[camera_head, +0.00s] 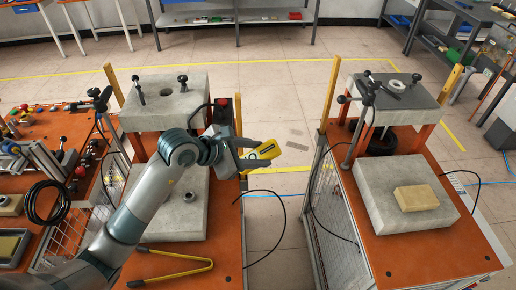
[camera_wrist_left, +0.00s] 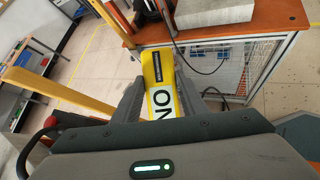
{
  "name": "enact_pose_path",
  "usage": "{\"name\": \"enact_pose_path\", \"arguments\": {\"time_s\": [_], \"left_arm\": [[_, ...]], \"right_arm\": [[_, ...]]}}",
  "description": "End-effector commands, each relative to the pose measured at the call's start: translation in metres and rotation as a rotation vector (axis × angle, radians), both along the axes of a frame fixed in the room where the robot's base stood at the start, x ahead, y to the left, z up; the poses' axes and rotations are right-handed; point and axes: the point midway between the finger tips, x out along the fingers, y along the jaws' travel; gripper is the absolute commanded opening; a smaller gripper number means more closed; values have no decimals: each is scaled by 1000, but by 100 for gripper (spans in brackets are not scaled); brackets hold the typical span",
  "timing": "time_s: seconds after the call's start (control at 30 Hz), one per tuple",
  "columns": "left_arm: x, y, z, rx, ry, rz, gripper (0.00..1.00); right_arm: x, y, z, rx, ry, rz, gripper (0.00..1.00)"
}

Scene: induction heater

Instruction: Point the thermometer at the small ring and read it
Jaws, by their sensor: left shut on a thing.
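My left gripper (camera_head: 243,153) is shut on a yellow and black tool (camera_head: 265,151), which looks like the thermometer. It is held in the air to the right of the left press stand. In the left wrist view the yellow body (camera_wrist_left: 158,72) with black lettering sits between both fingers (camera_wrist_left: 166,98); its display is not readable. A small grey ring (camera_head: 397,86) with a dark centre appears on top of the right stand, well to the right of the gripper and apart from it. A larger dark ring (camera_head: 382,140) sits lower in that stand. My right gripper is not in view.
The left stand's concrete block (camera_head: 165,95) is beside my arm. Yellow tongs (camera_head: 172,268) lie on its orange table. A tan brick (camera_head: 416,198) rests on the right stand's concrete slab (camera_head: 372,200). Yellow posts (camera_head: 330,95) rise at the stands. Open floor lies between the stands.

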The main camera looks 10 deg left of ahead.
Motion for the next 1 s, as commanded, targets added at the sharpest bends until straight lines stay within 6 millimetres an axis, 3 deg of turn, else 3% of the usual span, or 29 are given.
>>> {"name": "enact_pose_path", "arguments": {"time_s": [0.43, 1.0], "left_arm": [[-2, 6, -4, 0, 0, 1, 13], [-19, 44, -28, 0, 0, 2, 13]], "right_arm": [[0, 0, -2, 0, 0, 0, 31], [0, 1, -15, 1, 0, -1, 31]]}}
